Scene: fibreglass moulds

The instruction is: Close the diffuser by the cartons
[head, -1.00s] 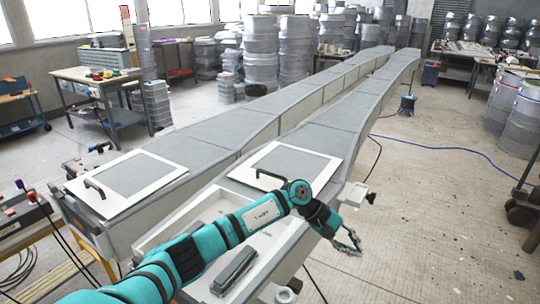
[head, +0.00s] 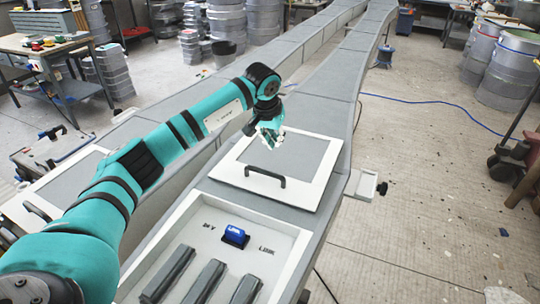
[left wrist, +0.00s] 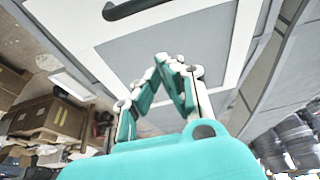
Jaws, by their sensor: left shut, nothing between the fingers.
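A white-framed panel with a grey middle (head: 305,158) lies flat on the right grey mould run. It has a black bar handle (head: 265,178) at its near edge. The panel (left wrist: 205,40) also fills much of the left wrist view, with the handle at the top edge. Brown cartons (left wrist: 48,118) stand on the floor at the left of the left wrist view. My left gripper (head: 269,138) is over the far left part of the panel, apart from the handle, with its fingers shut and empty. I cannot tell whether it touches the panel. My right gripper is out of view.
A similar panel on the left run is partly hidden by my arm. A workbench (head: 55,50) stands at upper left. The floor on the right is mostly clear.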

